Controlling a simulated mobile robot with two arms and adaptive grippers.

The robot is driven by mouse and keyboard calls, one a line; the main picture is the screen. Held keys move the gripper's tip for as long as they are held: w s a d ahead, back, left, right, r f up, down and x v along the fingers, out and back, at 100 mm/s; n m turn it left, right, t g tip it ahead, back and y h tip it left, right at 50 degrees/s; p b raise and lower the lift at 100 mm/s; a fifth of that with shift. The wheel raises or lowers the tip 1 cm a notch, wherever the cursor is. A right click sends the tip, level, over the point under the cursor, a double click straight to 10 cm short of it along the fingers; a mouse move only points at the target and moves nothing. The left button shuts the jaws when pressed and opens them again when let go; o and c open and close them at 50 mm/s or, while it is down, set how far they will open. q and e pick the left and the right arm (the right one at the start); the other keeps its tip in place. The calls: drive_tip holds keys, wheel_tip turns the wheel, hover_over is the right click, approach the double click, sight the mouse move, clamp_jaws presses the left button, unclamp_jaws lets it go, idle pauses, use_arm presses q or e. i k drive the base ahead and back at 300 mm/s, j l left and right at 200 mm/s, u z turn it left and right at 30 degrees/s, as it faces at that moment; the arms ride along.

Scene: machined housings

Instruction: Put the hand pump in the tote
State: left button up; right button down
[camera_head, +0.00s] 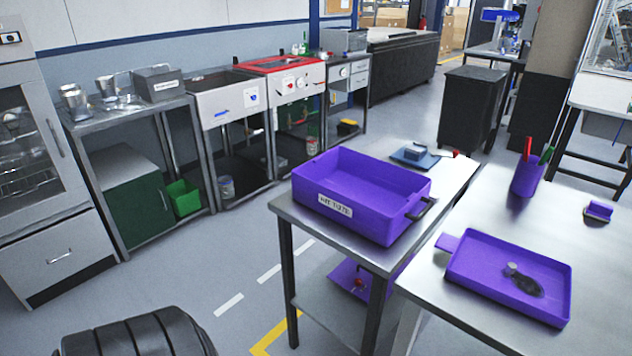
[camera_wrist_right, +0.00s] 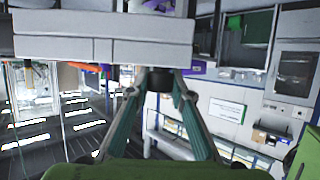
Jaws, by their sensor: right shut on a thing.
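The likely tote is a large open purple box (camera_head: 362,192) with a white label on its front, on the nearer metal table in the head view. Its visible inside is empty. A purple tray (camera_head: 508,277) on the right table holds a dark oval thing with a small grey knob (camera_head: 524,281); I cannot tell whether it is the hand pump. In the right wrist view my right gripper (camera_wrist_right: 160,90) is shut on a small dark thing (camera_wrist_right: 160,79), mostly hidden by the fingers, which I cannot identify. My left gripper is not in view.
A purple cup (camera_head: 527,179) with red and green handles and a small purple block (camera_head: 599,210) stand on the right table. A blue-grey item (camera_head: 415,156) lies behind the box. A narrow gap separates the tables. A green bin (camera_head: 183,197) sits on the left bench's shelf.

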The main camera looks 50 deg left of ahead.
sight(360, 189)
drive_tip(key=k+j, duration=0.1)
drive_tip(key=j, duration=0.7)
drive_tip(key=k+j+u, duration=0.1)
drive_tip(key=j, duration=1.55)
drive_tip(key=k+u, duration=0.05)
drive_tip(key=k, duration=0.05)
